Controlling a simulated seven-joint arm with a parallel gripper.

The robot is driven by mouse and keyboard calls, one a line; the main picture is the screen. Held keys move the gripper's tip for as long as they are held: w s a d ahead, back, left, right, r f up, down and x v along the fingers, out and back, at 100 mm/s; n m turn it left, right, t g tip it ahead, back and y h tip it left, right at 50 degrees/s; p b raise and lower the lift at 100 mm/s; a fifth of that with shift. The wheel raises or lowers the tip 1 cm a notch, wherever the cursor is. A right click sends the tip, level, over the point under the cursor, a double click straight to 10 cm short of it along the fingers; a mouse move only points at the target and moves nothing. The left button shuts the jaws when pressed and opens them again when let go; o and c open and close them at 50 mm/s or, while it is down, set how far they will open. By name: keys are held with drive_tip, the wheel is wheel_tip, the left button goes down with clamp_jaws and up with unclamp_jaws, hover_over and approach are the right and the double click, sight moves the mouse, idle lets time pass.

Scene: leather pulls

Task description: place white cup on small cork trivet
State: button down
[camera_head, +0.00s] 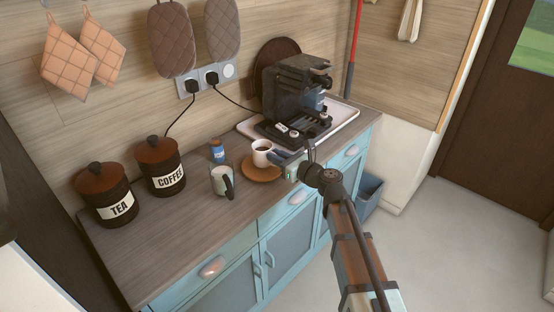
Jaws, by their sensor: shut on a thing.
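The white cup (262,154) is upright with dark contents showing inside. It is at the rear part of the round brown cork trivet (259,174); I cannot tell whether its base touches the trivet or is slightly above it. My gripper (277,157) comes in from the right and is shut on the cup at its right side. The fingers are small and dark here, and they hide part of that side of the cup.
A pale mug with a dark handle (221,182) stands left of the trivet, with a small blue-labelled bottle (217,152) behind it. A coffee machine (295,95) sits on a white tray (346,115) at the right. TEA (106,196) and COFFEE (161,167) canisters stand left. The front-left counter (175,235) is clear.

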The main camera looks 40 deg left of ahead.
drive_tip(key=shift+f, duration=0.4)
drive_tip(key=shift+f, duration=0.15)
drive_tip(key=c, duration=1.1)
unclamp_jaws()
drive_tip(key=shift+d, duration=0.35)
drive_tip(key=d, duration=0.7)
drive_tip(key=d+r, duration=0.1)
drive_tip(key=d, duration=0.3)
drive_tip(key=shift+d, duration=0.15)
